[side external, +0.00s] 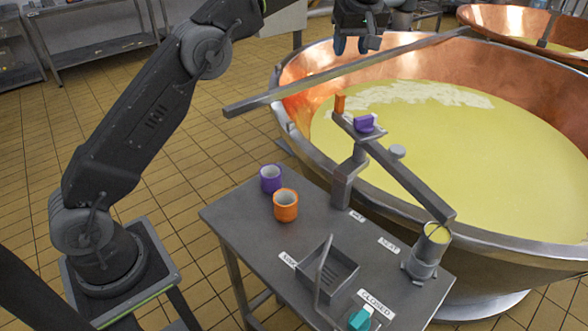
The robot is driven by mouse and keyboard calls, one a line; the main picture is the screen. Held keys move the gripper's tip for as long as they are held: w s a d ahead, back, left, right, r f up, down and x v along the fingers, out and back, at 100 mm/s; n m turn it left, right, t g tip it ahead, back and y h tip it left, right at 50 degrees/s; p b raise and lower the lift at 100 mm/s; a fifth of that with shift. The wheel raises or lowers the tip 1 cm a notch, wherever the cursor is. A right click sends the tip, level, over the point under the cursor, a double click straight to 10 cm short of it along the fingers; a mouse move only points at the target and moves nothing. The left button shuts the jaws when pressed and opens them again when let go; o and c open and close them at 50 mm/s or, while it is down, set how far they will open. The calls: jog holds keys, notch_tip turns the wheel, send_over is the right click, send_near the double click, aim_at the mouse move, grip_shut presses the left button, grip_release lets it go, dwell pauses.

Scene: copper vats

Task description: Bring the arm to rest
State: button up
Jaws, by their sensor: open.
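My arm rises from its base stand at the left and reaches across the top of the picture. My gripper (355,44) hangs at the top edge, above the far rim of the copper vat (308,71). Its jaws are open, with nothing seen between them. It is well away from the table. The upper part of my arm is cut off by the picture's edge.
A long bar (330,76) spans the vat's left rim.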

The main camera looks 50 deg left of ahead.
jog(key=s+r+m+t+h, duration=0.15)
jog(key=s+m, duration=0.25)
jog(key=s, duration=0.5)
jog(key=s+r+m+t+h, duration=0.1)
jog(key=s+r+m, duration=0.2)
jog(key=s, duration=0.6)
jog(key=s+d+f+m, duration=0.1)
jog(key=s+f+m, duration=0.2)
jog(key=s+f, duration=0.3)
jog(key=s+d+f+m+t+h, duration=0.1)
jog(key=s+f, duration=0.5)
jog(key=s, duration=0.7)
jog(key=shift+m, duration=0.9)
